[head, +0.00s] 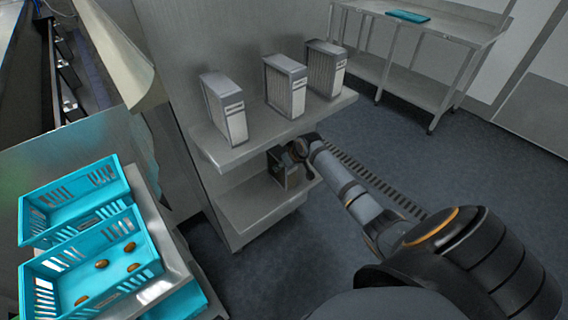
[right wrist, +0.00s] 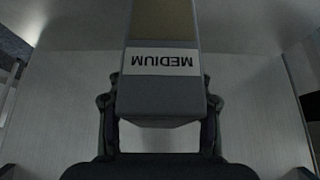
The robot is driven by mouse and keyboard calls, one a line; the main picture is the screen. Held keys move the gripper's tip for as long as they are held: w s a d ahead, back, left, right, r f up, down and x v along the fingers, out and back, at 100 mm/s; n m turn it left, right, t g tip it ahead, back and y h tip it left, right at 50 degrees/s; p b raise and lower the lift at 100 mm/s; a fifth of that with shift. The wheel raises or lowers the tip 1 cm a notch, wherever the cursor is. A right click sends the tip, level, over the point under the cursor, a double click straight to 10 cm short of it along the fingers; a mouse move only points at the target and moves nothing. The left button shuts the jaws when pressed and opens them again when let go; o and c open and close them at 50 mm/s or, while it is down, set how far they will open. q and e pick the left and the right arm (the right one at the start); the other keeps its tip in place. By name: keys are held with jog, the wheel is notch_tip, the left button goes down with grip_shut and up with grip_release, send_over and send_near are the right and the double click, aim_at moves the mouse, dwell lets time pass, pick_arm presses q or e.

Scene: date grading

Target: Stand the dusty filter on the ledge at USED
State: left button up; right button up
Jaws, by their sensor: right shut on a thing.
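My right gripper (head: 290,157) reaches in under the upper ledge (head: 258,132), above the lower ledge (head: 240,207). In the right wrist view my right gripper (right wrist: 159,112) is shut on a grey filter (right wrist: 160,95), one finger on each side. The filter's MEDIUM label (right wrist: 162,62) reads upside down, and a brownish face shows beyond it. In the head view the held filter is mostly hidden in shadow behind the gripper. I cannot tell whether it touches the lower ledge. A USED marking cannot be made out. My left gripper is out of view.
Three upright grey-framed filters, left (head: 224,108), middle (head: 285,86) and right (head: 326,68), stand on the upper ledge. Turquoise crates (head: 75,195) with several dates stand at left. A steel table (head: 450,27) stands at the back right. The lower ledge's left part is bare.

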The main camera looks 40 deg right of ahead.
jog(key=o, duration=1.3)
jog(key=shift+f, duration=0.15)
jog(key=v, duration=0.7)
jog(key=shift+s+r, duration=0.15)
jog(key=shift+r, duration=0.2)
